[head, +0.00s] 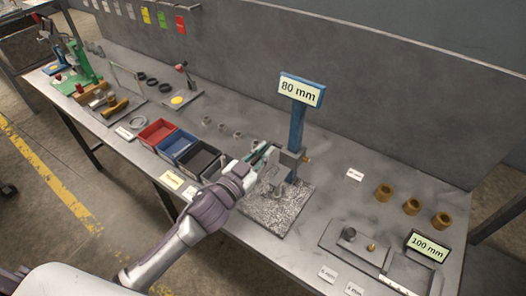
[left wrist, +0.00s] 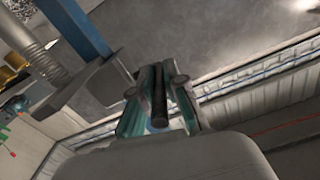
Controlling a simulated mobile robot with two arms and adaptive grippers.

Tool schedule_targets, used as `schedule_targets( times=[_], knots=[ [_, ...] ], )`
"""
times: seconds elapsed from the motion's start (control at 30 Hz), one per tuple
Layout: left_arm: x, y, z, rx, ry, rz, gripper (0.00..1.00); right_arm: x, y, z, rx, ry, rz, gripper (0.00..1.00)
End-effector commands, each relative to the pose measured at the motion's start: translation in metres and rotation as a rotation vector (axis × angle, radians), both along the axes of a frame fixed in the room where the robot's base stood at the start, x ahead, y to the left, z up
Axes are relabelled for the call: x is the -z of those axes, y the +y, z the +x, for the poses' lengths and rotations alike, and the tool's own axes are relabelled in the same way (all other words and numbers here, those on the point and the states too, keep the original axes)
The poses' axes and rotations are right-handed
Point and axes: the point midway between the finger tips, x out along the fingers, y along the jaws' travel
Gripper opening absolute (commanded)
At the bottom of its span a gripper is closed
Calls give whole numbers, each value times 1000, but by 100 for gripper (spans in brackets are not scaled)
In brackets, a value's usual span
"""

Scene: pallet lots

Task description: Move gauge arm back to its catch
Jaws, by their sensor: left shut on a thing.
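The gauge stand has a blue post (head: 297,128) with an "80 mm" sign (head: 301,90), standing on a speckled base plate (head: 276,212). A grey block (head: 291,157) sits on the post. In the left wrist view the blue post (left wrist: 78,28) and grey block (left wrist: 100,84) are beside my fingers. My left gripper (head: 266,153) is at the stand, left of the post. It is shut on a dark bar (left wrist: 158,95), which seems to be the gauge arm. The bar's far end and the catch cannot be made out. My right gripper is out of view.
Red (head: 156,132), blue (head: 178,145) and black (head: 199,160) bins stand left of my arm. Brass bushings (head: 411,207) and a tray with a "100 mm" sign (head: 428,246) are at the right. The tabletop between stand and bushings is mostly clear.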

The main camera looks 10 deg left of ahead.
Motion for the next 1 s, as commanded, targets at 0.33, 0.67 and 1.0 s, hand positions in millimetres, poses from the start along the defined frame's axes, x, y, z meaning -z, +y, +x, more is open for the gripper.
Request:
schedule_targets(
  times=[0.33,0.67,1.0],
  knots=[
    [-68,0,0,-1,-3,-1,0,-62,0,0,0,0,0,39],
    [-98,0,0,0,-6,-2,0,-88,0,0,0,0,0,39],
    [-100,0,1,0,-12,-2,20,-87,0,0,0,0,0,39]
  ],
)
